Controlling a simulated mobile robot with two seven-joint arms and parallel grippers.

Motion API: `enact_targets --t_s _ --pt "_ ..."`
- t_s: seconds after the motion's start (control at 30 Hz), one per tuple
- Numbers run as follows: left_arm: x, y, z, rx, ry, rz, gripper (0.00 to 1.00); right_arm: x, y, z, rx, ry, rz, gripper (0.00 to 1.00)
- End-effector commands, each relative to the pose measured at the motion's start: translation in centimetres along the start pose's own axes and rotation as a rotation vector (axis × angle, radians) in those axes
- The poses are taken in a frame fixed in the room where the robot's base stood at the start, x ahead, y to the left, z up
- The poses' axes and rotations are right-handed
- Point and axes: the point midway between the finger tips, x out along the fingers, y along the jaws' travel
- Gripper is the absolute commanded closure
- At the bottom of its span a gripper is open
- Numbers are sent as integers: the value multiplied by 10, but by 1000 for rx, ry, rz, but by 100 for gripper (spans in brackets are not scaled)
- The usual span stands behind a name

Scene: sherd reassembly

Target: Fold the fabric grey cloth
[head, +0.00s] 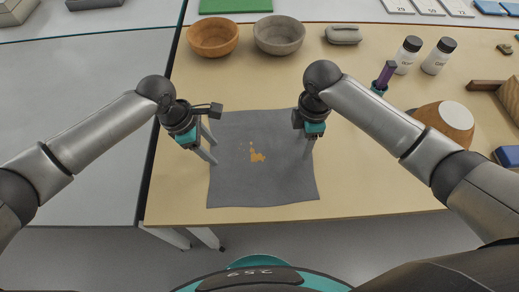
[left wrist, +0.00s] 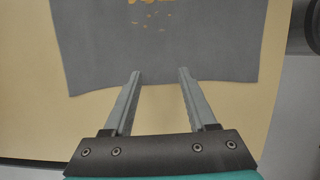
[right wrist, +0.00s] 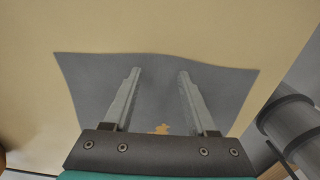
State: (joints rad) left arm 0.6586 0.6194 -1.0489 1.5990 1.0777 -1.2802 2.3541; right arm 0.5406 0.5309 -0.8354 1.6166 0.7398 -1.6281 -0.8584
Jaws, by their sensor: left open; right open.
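The grey cloth (head: 260,185) lies spread flat on the tan table, with slightly wavy edges. An orange-brown patch with small specks (head: 257,156) shows near its middle. My left gripper (head: 212,152) is open at the cloth's left edge; in the left wrist view its fingertips (left wrist: 160,72) overlap the cloth's border. My right gripper (head: 308,150) is open at the cloth's right side; in the right wrist view its fingertips (right wrist: 159,73) appear over the cloth (right wrist: 155,90), just inside its edge. Nothing is between either pair of fingers. I cannot tell whether the fingertips touch the cloth.
A wooden bowl (head: 213,39) and a grey bowl (head: 279,36) stand behind the cloth. The table's front edge is close below the cloth.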

Motion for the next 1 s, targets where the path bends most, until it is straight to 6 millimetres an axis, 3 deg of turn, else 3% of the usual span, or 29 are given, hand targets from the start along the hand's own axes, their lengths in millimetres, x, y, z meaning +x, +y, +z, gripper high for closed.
enact_targets --t_s 0.47,1.0 --pt "5 0 -1 0 0 0 43 5 0 0 0 0 0 43" --pt "4 0 -2 0 1 0 73 4 0 0 1 0 -1 73"
